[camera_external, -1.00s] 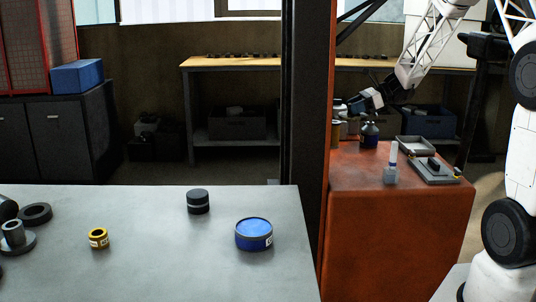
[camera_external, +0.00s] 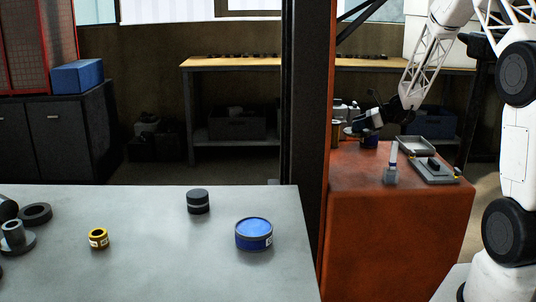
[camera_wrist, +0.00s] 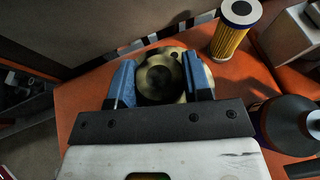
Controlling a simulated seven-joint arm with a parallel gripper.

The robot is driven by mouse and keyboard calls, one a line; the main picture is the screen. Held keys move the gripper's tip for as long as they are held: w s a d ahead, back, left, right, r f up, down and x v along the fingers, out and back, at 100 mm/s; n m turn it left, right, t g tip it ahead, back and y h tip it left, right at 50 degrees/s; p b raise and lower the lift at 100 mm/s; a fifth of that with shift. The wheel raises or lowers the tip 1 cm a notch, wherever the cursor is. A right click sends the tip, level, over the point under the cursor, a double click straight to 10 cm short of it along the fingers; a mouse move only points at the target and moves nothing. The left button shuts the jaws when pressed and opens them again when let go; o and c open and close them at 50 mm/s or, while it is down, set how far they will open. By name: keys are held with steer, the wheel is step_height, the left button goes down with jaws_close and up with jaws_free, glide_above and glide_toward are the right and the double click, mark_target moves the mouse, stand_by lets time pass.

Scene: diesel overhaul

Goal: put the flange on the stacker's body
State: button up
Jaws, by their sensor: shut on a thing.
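My gripper (camera_wrist: 160,82) is shut on the flange (camera_wrist: 180,62), a dull yellow-brass round plate with a dark centre and small holes near its rim. The flange sits between the two blue fingers in the wrist view. In the external view my gripper (camera_external: 351,130) is small, low over the left back part of the orange cabinet; I cannot tell whether the flange is clear of the surface. I cannot tell which object is the stacker's body.
A yellow filter (camera_wrist: 229,42) and a dark bottle (camera_wrist: 290,125) stand close to the gripper. The orange cabinet (camera_external: 395,235) also carries a tray (camera_external: 416,145) and a grey block.

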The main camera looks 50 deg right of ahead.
steer(key=shift+f, duration=3.1)
steer(key=shift+f, duration=1.85)
steer(key=shift+f, duration=0.15)
steer(key=o, duration=1.2)
steer(key=shift+s, duration=0.15)
steer(key=v, duration=1.1)
steer(key=shift+s+d+r, duration=0.2)
steer(key=shift+s+r, duration=0.05)
steer(key=shift+r, duration=0.1)
